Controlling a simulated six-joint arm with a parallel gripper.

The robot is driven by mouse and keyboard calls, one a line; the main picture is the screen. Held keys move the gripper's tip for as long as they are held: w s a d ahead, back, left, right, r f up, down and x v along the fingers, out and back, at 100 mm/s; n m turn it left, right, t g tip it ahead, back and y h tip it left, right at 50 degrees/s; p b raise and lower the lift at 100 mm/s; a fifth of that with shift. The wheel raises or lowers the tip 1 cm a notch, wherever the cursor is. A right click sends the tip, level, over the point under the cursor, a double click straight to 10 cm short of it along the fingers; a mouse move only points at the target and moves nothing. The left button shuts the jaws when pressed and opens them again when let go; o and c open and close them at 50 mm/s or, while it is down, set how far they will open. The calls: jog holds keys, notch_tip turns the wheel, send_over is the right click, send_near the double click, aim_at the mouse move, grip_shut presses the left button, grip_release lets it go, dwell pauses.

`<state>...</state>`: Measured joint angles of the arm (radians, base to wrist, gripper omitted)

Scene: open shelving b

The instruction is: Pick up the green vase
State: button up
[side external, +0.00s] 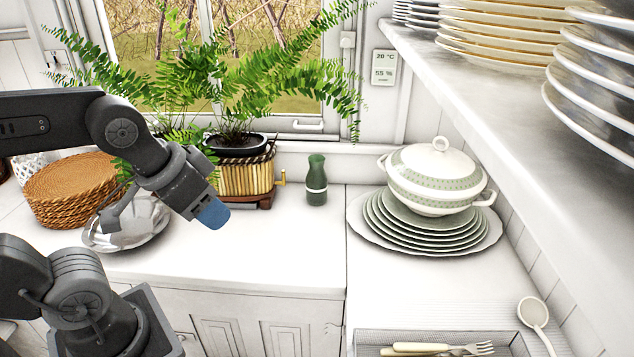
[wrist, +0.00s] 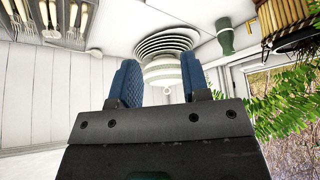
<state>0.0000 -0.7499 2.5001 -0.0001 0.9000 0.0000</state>
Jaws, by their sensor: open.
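The green vase (side external: 316,180) stands upright on the white counter, between the fern's planter and the stacked plates. It is small, with a narrow neck and a pale band around its body. In the wrist view the vase (wrist: 226,37) shows at the upper right, beyond the fingers. My gripper (side external: 213,214) is above the counter to the left of the vase and apart from it. In the wrist view its two blue fingers (wrist: 162,85) are spread with nothing between them.
A fern in a bamboo planter (side external: 246,178) stands left of the vase. A tureen (side external: 436,178) on stacked plates stands to its right. A silver dish (side external: 128,222) and wicker baskets (side external: 75,190) are at left. A plate-laden shelf (side external: 470,75) overhangs the right.

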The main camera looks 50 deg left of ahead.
jog(key=o, duration=0.8)
jog(key=shift+o, duration=0.2)
jog(key=shift+r, duration=0.1)
jog(key=w+a+r+n, duration=0.1)
jog(key=w+a+r, duration=0.1)
jog(key=w, duration=0.5)
jog(key=w+a+r, duration=0.2)
jog(key=w, duration=0.4)
jog(key=n+g+y, duration=0.1)
jog(key=n, duration=0.2)
send_over(316, 167)
jog(key=s, duration=0.5)
notch_tip(316, 167, down, 11)
jog(key=x, duration=1.4)
jog(key=shift+w+a+f, duration=0.15)
jog(key=shift+w+a, duration=0.15)
jog(key=shift+w, duration=0.15)
